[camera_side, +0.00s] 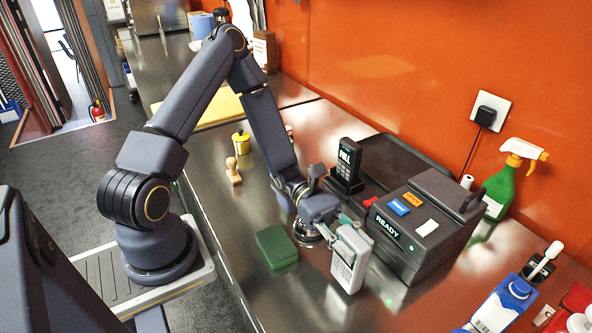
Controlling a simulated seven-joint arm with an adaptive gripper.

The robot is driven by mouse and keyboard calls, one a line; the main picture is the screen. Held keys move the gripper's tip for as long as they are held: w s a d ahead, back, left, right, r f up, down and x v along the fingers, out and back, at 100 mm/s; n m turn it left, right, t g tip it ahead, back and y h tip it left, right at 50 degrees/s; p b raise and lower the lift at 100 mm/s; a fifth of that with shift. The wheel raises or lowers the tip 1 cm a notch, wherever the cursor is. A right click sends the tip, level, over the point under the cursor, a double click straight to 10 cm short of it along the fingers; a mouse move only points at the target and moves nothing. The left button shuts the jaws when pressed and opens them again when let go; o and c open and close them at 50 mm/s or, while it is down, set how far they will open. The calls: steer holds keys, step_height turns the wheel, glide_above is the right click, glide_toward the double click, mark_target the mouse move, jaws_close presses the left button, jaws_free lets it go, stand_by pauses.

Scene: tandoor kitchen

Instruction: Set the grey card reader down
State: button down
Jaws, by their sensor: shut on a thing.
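The grey card reader (350,262) is a pale, upright block with keys on its face, in the middle right of the side view. My gripper (338,228) is shut on its upper part from the left. The card reader is in front of the black machine with the READY display (388,227). I cannot tell whether its lower end touches the steel counter (310,300) or hangs just above it.
A green block (276,247) lies left of the reader. A black handset (347,165) stands in a cradle behind. A wooden stamp (233,170), a yellow-lidded jar (241,140), a green spray bottle (503,185) and a blue carton (503,305) stand around. The front counter is clear.

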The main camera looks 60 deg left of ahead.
steer(key=shift+f, duration=0.8)
steer(key=shift+f, duration=0.15)
steer(key=c, duration=0.8)
jaws_free()
steer(key=shift+c, duration=0.2)
